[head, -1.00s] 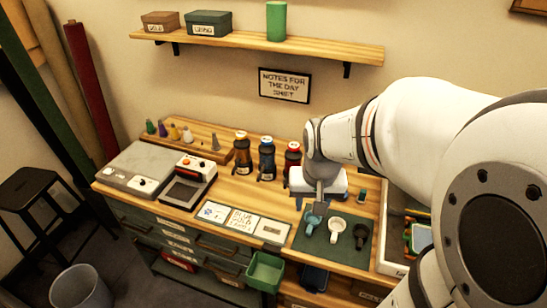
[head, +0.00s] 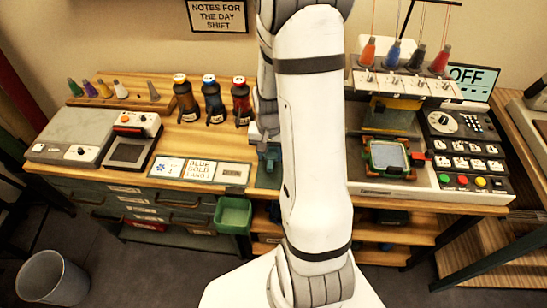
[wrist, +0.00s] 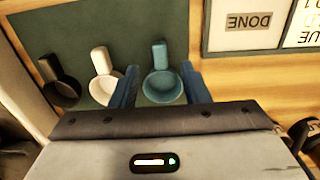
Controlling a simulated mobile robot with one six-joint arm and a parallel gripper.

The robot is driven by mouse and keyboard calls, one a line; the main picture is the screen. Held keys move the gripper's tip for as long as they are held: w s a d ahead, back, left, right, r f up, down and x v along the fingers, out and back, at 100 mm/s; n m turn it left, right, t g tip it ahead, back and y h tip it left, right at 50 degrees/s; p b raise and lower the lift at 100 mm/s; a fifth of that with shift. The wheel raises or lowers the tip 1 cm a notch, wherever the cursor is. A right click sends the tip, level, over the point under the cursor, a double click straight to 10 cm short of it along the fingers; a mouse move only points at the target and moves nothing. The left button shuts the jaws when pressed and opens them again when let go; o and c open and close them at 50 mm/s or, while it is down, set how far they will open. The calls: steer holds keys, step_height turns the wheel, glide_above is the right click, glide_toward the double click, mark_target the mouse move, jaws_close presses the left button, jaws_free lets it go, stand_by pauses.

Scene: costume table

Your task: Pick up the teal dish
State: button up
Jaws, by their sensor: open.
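The teal dish (wrist: 162,84) is a small round scoop-like cup with a stubby handle pointing away. It lies on a dark green mat (wrist: 135,22), at the end of a row beside a cream dish (wrist: 104,86) and a black dish (wrist: 62,92). My gripper (wrist: 160,80) is open in the wrist view, with one blue finger on each side of the teal dish's bowl. I cannot tell whether a finger touches it. In the head view my arm hides most of the mat (head: 266,178) and the other dishes.
Label cards (head: 200,171) lie left of the mat. Dark bottles (head: 212,100) with coloured caps stand behind. An embroidery-like machine (head: 388,160) with a control panel (head: 465,155) stands to the right. A green bin (head: 234,214) hangs at the bench front.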

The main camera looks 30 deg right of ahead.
mark_target(271, 163)
steer(key=shift+w+d+f, duration=0.1)
steer(key=shift+d+f, duration=0.05)
steer(key=shift+f, duration=1.95)
steer(key=shift+c, duration=0.3)
jaws_close()
